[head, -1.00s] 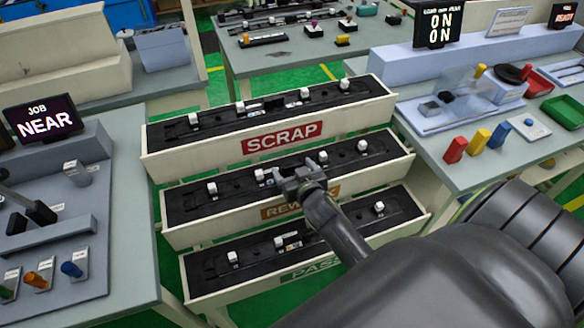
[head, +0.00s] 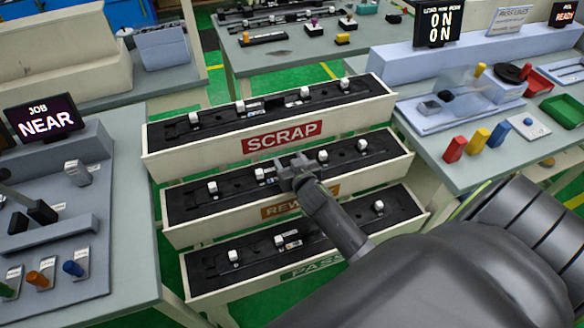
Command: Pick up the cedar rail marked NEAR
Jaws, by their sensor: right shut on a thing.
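Dark rails with white clips lie in three cream troughs. The middle, REWORK trough (head: 185,236) holds a dark rail with several white clips (head: 213,188). My right gripper (head: 293,163) is over the middle of this rail, shut on it between the clips; the grip itself is partly hidden by the jaws. The rail appears to lie in the trough. Small labels beside some clips are too small to read, so I cannot tell which rail is marked NEAR, or which is cedar. My left gripper is not in view.
The SCRAP trough (head: 370,105) is behind and the PASS trough (head: 215,294) in front; both hold clipped rails. A JOB NEAR screen (head: 45,120) stands on the left bench. The right bench holds red, yellow and blue blocks (head: 478,139) and a green tray (head: 565,110).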

